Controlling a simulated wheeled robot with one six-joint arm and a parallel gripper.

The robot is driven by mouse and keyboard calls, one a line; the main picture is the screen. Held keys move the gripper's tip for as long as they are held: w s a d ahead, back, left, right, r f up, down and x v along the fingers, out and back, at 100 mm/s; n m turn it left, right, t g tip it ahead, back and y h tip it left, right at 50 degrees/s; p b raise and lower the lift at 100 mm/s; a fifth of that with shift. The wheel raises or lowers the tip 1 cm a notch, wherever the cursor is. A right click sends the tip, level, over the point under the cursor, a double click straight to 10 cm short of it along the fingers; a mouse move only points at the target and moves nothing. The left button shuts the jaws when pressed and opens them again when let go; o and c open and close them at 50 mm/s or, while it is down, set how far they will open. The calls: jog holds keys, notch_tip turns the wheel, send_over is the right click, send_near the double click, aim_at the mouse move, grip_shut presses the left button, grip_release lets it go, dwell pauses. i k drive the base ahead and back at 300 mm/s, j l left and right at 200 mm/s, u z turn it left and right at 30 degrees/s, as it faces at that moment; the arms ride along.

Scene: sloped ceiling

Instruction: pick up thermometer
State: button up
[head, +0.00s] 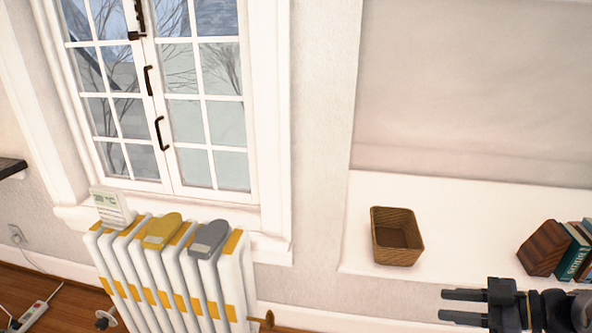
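The thermometer (112,207) is a small white box with a grey display at its top. It stands upright at the left end of the white and yellow radiator (170,268), below the window. My gripper (462,306) is at the lower right, far to the right of the thermometer. Its two dark fingers point left and are spread apart, with nothing between them.
A yellow item (163,230) and a grey item (209,239) lie on the radiator, right of the thermometer. A wicker basket (396,250), a brown wooden block (541,248) and books (575,258) stand on the white ledge (460,215). A power strip (33,314) lies on the floor.

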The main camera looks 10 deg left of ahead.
aim_at(112, 206)
jog(key=j+u, duration=0.1)
jog(key=j, duration=0.75)
jog(key=j+u, duration=0.1)
jog(key=j, duration=0.75)
jog(key=i+j+u, duration=0.1)
jog(key=j, duration=0.7)
jog(key=i+j, duration=0.35)
jog(key=i+j+u, duration=0.15)
jog(key=i+j, duration=0.15)
jog(key=i, duration=0.15)
jog(key=i+j, duration=0.3)
jog(key=i, duration=0.15)
jog(key=u, duration=0.05)
